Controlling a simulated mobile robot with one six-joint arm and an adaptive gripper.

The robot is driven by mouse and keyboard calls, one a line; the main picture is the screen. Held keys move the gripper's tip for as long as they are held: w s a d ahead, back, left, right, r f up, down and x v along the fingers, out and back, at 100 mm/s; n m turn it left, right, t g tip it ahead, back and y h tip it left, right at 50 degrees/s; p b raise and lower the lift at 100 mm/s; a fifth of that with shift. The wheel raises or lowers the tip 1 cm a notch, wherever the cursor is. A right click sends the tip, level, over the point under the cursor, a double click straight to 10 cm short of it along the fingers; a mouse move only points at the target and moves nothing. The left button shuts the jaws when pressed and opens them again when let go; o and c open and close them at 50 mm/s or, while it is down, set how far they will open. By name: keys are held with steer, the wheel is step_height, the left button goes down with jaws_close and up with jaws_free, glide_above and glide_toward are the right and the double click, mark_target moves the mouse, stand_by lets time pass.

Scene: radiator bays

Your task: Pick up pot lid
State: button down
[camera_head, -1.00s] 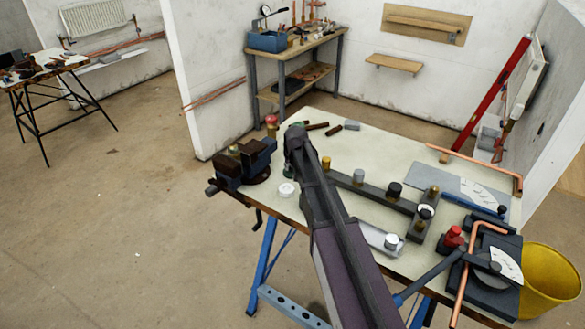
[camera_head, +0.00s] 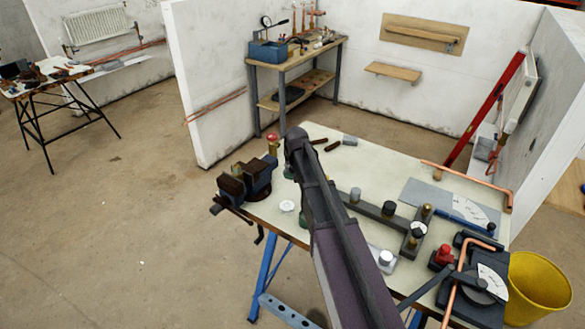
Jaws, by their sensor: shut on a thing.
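I cannot pick out the pot lid for certain. A small white round piece (camera_head: 287,206) lies flat on the workbench (camera_head: 335,170) near its left edge, just left of my arm. A small pot with a red top (camera_head: 272,144) stands at the bench's back left corner, behind the vice. My arm reaches forward over the bench from the bottom of the picture. Its dark far end hides what lies beneath and beyond it, and my gripper does not show. Small teal bits show at the arm's edge, too covered to identify.
A vice (camera_head: 247,182) is fixed at the bench's left edge. A yellow bucket (camera_head: 538,290) stands right.

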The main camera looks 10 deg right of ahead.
steer(key=shift+r+p, duration=0.65)
steer(key=shift+r, duration=0.3)
